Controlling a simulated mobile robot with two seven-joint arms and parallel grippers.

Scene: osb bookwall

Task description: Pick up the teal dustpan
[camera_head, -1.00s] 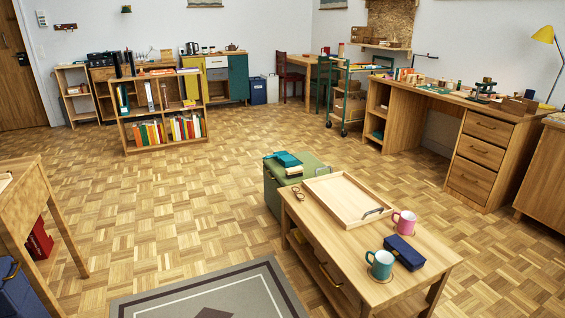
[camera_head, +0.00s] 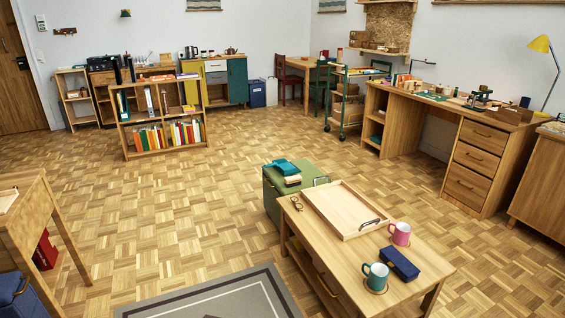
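A teal object (camera_head: 280,167) lies on top of a green box-like seat (camera_head: 273,189) behind the low wooden table, over or beside small pale and yellow items. It is too small to tell whether it is the dustpan. No other clear dustpan shape shows on the floor or furniture. Neither of my grippers is in view.
The low wooden table (camera_head: 350,257) holds a wooden tray (camera_head: 338,207), a teal mug (camera_head: 376,277), a pink mug (camera_head: 400,233) and a navy case (camera_head: 400,263). A grey rug (camera_head: 215,297) lies in front. Open parquet (camera_head: 170,215) spreads left of the table.

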